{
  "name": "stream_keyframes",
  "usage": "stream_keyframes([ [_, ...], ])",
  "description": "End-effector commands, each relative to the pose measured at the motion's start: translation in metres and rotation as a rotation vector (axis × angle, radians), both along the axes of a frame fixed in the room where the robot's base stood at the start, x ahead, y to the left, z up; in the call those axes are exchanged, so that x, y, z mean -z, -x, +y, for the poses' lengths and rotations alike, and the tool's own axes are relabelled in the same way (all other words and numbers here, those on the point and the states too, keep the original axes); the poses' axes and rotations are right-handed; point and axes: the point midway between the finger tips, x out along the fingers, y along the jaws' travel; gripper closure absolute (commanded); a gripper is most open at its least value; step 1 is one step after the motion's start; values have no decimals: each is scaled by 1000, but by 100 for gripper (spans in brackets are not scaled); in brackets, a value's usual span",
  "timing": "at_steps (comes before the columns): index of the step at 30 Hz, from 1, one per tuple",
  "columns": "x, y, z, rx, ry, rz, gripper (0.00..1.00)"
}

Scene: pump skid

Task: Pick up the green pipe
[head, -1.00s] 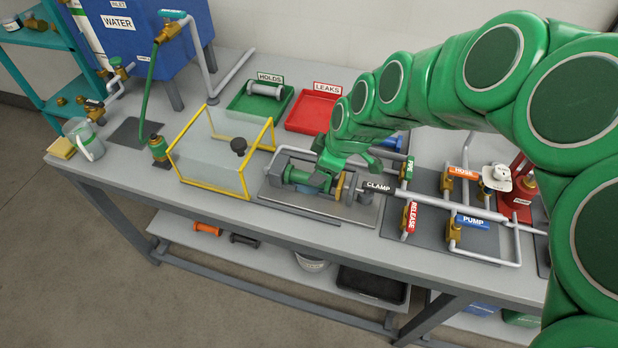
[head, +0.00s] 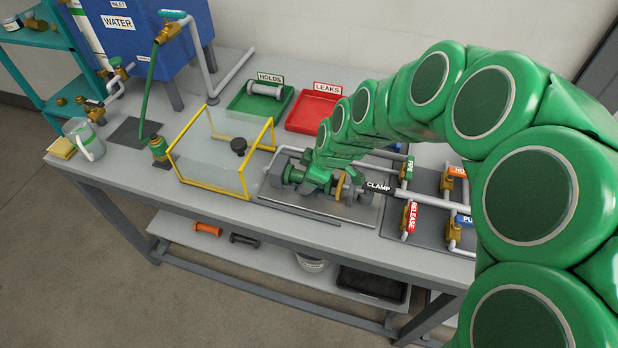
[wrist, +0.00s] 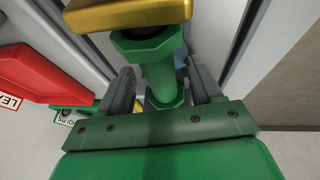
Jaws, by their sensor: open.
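The green pipe (wrist: 160,78) lies in the clamp fixture (head: 272,180) at the front middle of the bench. It has a hexagonal collar at each end in the wrist view. My gripper (head: 316,178) is down at the fixture and covers much of the pipe in the head view. In the wrist view my gripper (wrist: 164,84) is open, with one grey finger on each side of the pipe. I cannot tell whether the fingers touch it.
A yellow-framed clear guard (head: 208,188) with a dark knob stands left of the fixture. A green HOLDS tray (head: 240,104) with a grey pipe in it and a red LEAKS tray (head: 312,111) are behind. Valves, including the red RELEASE handle (head: 412,217), stand on the right.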

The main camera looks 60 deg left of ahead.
Motion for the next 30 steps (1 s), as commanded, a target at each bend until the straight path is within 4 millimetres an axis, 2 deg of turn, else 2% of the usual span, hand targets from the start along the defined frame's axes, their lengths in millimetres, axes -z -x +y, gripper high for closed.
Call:
stream_keyframes([
  [5, 0, 0, 0, 0, 0, 0, 37],
  [17, 0, 0, 0, 0, 1, 0, 98],
  [30, -4, 0, 0, 0, 1, 1, 100],
])
